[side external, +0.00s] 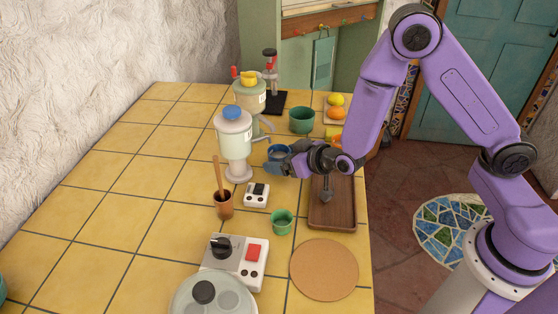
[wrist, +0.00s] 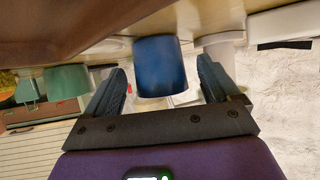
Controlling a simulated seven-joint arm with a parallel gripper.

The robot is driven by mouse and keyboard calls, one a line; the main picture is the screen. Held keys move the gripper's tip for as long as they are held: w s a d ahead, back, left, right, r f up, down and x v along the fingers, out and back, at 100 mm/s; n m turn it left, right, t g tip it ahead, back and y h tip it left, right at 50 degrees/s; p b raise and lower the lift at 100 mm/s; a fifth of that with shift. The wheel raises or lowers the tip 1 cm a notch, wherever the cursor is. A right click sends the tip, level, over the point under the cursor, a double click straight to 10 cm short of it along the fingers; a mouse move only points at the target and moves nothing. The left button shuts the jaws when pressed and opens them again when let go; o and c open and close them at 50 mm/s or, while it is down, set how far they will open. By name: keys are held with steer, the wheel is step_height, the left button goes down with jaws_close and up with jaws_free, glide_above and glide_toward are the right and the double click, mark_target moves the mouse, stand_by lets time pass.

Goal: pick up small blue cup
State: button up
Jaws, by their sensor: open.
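The small blue cup (side external: 278,152) stands on the yellow tiled counter, partly hidden behind my gripper (side external: 275,167) in the side view. In the wrist view the blue cup (wrist: 160,66) appears between and just beyond the two dark fingers of my gripper (wrist: 161,85). The fingers are apart, one to each side of the cup, with visible gaps. Whether either finger touches the cup cannot be told from the side view.
A white dispenser with a blue lid (side external: 233,140) stands close left of the cup. A green cup (side external: 302,119) is behind it, and a wooden tray (side external: 332,215) lies in front. A small green cup (side external: 282,222) and a white device (side external: 256,194) stand nearer. Left counter is clear.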

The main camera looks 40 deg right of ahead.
steer(key=c, duration=1.2)
steer(key=shift+c, duration=0.3)
steer(key=shift+r, duration=0.2)
